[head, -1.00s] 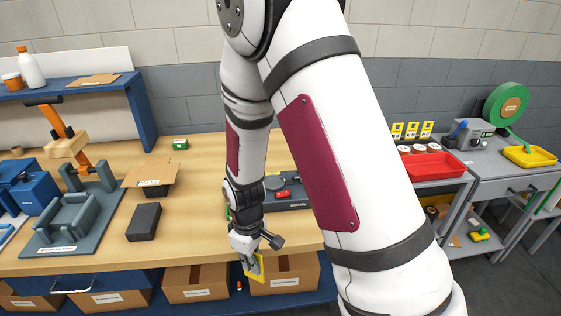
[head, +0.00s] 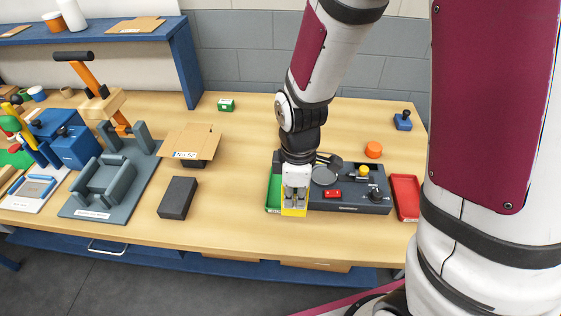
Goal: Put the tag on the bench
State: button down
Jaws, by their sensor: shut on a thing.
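The yellow tag (head: 293,212) is in my gripper (head: 295,200), which is shut on it. The tag hangs at the fingertips in front of the green tray and the left end of the grey device; I cannot tell whether it touches the bench surface. My gripper points down and hides part of the tag. The wooden bench (head: 235,225) spans the view, with bare wood in front of and left of the tag.
A grey device (head: 348,202) with a red switch stands right of my gripper, beside a red tray (head: 406,197). A green tray (head: 274,193) is just left. A black block (head: 178,198), a cardboard box (head: 190,142) and a grey fixture (head: 110,183) stand further left.

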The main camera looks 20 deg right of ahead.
jog(key=shift+w+a+f+p, duration=0.45)
jog(key=shift+w+a+f, duration=0.4)
jog(key=shift+w+a, duration=1.05)
jog(key=shift+w+a+f+p, duration=0.4)
jog(key=shift+w+a+f, duration=0.7)
jog(key=shift+a, duration=1.2)
jog(key=shift+w+a+f+p, duration=0.45)
jog(key=shift+w+a+f, duration=0.15)
jog(key=shift+w+a, duration=1.4)
jog(key=shift+s+a+f, duration=0.1)
jog(key=shift+f, duration=0.05)
jog(key=c, duration=1.8)
grip_release()
